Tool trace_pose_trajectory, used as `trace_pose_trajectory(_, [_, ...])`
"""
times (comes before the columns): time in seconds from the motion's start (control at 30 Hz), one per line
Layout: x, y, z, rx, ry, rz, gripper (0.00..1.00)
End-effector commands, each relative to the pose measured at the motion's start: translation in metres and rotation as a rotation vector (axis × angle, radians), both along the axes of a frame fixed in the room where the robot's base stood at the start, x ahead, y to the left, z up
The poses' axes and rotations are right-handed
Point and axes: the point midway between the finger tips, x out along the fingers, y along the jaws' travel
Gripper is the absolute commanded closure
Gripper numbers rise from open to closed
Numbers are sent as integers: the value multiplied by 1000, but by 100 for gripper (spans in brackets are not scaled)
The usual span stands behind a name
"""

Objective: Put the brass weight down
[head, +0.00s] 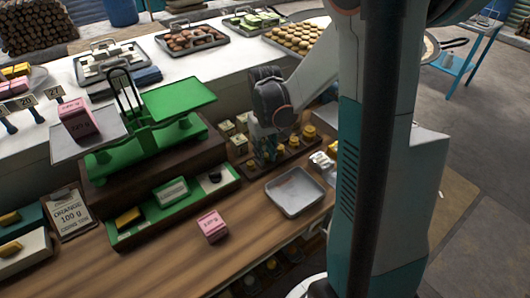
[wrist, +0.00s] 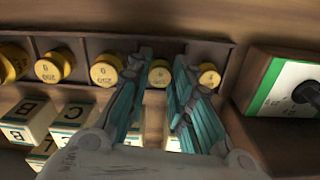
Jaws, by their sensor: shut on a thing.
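My gripper (wrist: 163,62) points down into the dark wooden weight rack (wrist: 75,38). Its teal fingers are shut on a small yellow brass weight (wrist: 159,75), which sits between the fingertips in line with the rack's row. Other brass weights (wrist: 107,70) stand to the left, and a small one (wrist: 208,75) is just right of the right finger. In the head view my gripper (head: 266,158) is low over the rack's left part, and the held weight cannot be made out there. Whether it touches the rack floor is unclear.
A green balance scale (head: 150,140) stands left, with a pink block (head: 80,118) on its left pan. A green-lined tray (head: 150,220), a pink block (head: 212,226) and an empty metal tray (head: 295,190) are nearby.

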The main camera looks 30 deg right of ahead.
Motion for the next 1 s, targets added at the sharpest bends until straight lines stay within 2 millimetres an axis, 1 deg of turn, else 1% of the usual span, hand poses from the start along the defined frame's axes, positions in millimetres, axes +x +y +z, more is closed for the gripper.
trace_pose_trajectory(0.1, [0, 0, -4, 0, 0, 0, 100])
trace_pose_trajectory(0.13, [0, 0, -3, 0, 0, 0, 75])
trace_pose_trajectory(0.17, [0, 0, -3, 0, 0, 0, 68])
trace_pose_trajectory(0.2, [0, 0, -3, 0, 0, 0, 59])
trace_pose_trajectory(0.5, [0, 0, -2, 0, 0, 0, 59])
trace_pose_trajectory(0.63, [0, 0, 3, 0, 0, 0, 59])
trace_pose_trajectory(0.77, [0, 0, 22, 0, 0, 0, 59])
trace_pose_trajectory(1.0, [0, 0, 73, 0, 0, 0, 59])
